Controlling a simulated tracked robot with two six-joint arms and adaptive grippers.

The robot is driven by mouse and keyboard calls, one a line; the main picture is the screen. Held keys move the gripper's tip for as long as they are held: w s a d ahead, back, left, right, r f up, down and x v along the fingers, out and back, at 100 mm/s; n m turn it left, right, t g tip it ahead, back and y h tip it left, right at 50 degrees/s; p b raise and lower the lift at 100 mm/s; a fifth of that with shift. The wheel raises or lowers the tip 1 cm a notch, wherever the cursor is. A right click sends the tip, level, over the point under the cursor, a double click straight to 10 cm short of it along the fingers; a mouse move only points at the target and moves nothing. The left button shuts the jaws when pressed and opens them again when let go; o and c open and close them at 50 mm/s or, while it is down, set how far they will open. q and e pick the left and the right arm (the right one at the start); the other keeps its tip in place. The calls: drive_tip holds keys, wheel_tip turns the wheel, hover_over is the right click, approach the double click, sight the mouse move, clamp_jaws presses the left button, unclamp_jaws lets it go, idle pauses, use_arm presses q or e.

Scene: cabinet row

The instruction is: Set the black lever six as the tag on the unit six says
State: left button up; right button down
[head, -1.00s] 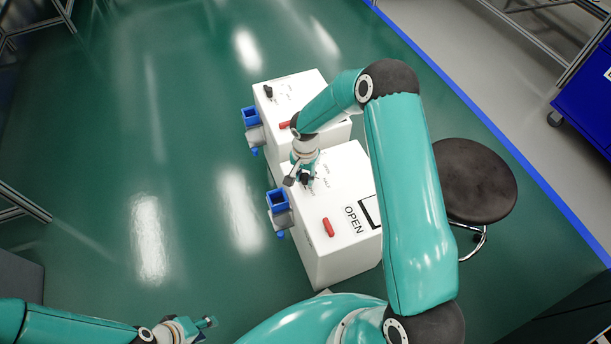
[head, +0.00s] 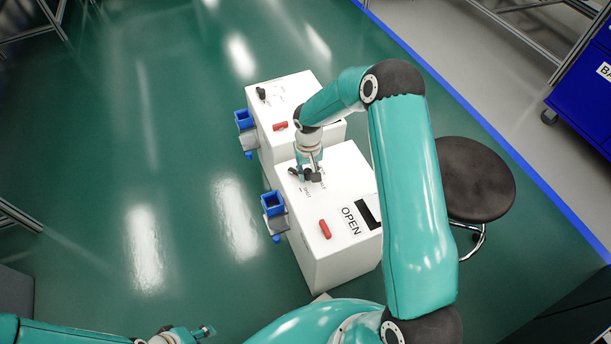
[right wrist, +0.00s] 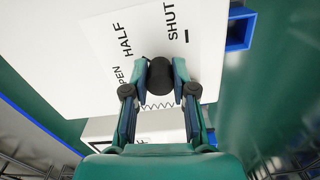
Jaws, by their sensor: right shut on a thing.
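The near white unit (head: 322,245) stands on the floor with a large OPEN tag (head: 353,220) on its top. My right gripper (head: 307,176) is over the far part of that top. In the right wrist view, my right gripper (right wrist: 159,92) is shut on the black lever (right wrist: 160,75), with a finger on each side of its knob. The printed words OPEN, HALF and SHUT curve around the lever; the knob is nearest OPEN and HALF, and its exact pointing is hard to tell. My left gripper (head: 200,331) is low at the left, away from the units; its jaws are unclear.
A red handle (head: 325,229) and a blue-topped fitting (head: 273,205) are on the near unit. A second white unit (head: 290,95) with a black lever (head: 261,93) and red handle (head: 280,126) stands behind. A dark stool (head: 475,180) is at the right. Green floor is free at the left.

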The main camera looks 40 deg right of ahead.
drive_tip(key=n, duration=0.1)
drive_tip(key=w+d+n, duration=0.1)
drive_tip(key=shift+d+n, duration=0.15)
drive_tip(key=shift+n, duration=0.25)
drive_tip(key=n, duration=0.1)
drive_tip(key=w+d+n, duration=0.1)
drive_tip(key=shift+n, duration=0.4)
drive_tip(key=shift+w+d+n+b, duration=0.15)
drive_tip(key=shift+w+n, duration=0.2)
drive_tip(key=shift+n, duration=0.5)
drive_tip(key=shift+w+d+n+b, duration=0.15)
drive_tip(key=shift+w+n, duration=0.15)
drive_tip(key=shift+n, duration=0.6)
drive_tip(key=shift+w+d+n+b, duration=0.15)
drive_tip(key=shift+w+n, duration=0.2)
drive_tip(key=shift+n, duration=0.5)
drive_tip(key=c, duration=0.9)
unclamp_jaws()
wheel_tip(320, 180, up, 12)
